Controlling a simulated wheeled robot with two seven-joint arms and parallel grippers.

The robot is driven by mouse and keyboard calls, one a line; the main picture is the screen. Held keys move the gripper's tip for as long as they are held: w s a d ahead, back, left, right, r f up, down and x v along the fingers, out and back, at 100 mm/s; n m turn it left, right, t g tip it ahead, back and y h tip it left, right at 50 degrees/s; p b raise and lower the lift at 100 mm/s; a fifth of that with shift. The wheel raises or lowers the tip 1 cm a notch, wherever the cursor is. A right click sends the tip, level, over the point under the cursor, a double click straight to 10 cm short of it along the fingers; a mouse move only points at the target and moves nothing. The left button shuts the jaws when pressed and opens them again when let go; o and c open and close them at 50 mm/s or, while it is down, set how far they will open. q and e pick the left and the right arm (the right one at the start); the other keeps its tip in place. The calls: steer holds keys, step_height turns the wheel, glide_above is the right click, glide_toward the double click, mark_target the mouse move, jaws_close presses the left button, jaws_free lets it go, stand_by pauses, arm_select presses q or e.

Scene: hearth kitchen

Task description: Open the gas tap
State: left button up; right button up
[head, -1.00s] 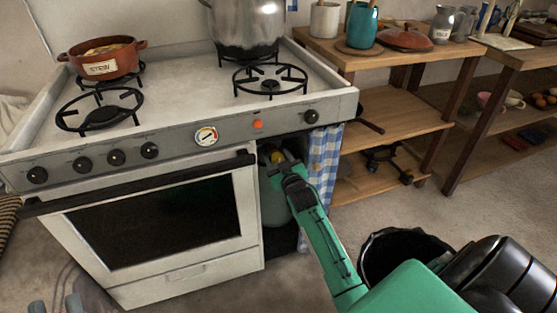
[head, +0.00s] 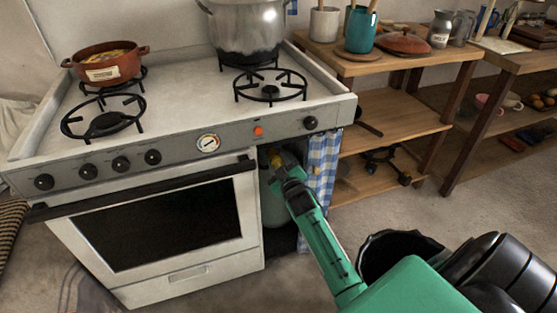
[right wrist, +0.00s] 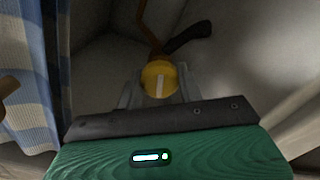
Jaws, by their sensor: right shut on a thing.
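The gas tap is a round yellow knob (right wrist: 158,76) with a pale line on its face, seen in the right wrist view. It also shows as a small yellow spot (head: 276,161) in the head view, in the gap right of the oven. My right gripper (right wrist: 160,88) is shut on the knob, with a pale finger on each side of it. The green gas cylinder (head: 273,205) stands below in the gap, partly hidden by my arm. My left gripper is out of view.
The white stove (head: 160,225) stands left of the gap, with its control panel above. A blue checked curtain (head: 323,160) hangs close on the right. A brown hose (right wrist: 146,35) and a black lever-like part (right wrist: 188,36) show behind the knob. Wooden shelves (head: 395,120) stand further right.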

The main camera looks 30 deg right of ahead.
steer(key=n+p, duration=0.1)
steer(key=n, duration=0.1)
steer(key=shift+r+n, duration=0.15)
steer(key=shift+n, duration=0.15)
steer(key=n+p, duration=0.1)
steer(key=n, duration=0.1)
steer(key=shift+n, duration=0.4)
steer(key=n, duration=0.2)
steer(key=shift+n, duration=0.3)
steer(key=n, duration=0.2)
steer(key=shift+a+f+n, duration=0.1)
steer(key=shift+f+n, duration=0.1)
steer(key=shift+n, duration=0.2)
steer(key=n, duration=0.2)
steer(key=shift+n, duration=0.3)
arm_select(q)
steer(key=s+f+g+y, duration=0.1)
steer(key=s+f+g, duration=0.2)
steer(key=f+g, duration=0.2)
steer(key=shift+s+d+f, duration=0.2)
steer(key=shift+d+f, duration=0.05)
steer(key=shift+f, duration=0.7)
arm_select(e)
steer(key=shift+n, duration=0.5)
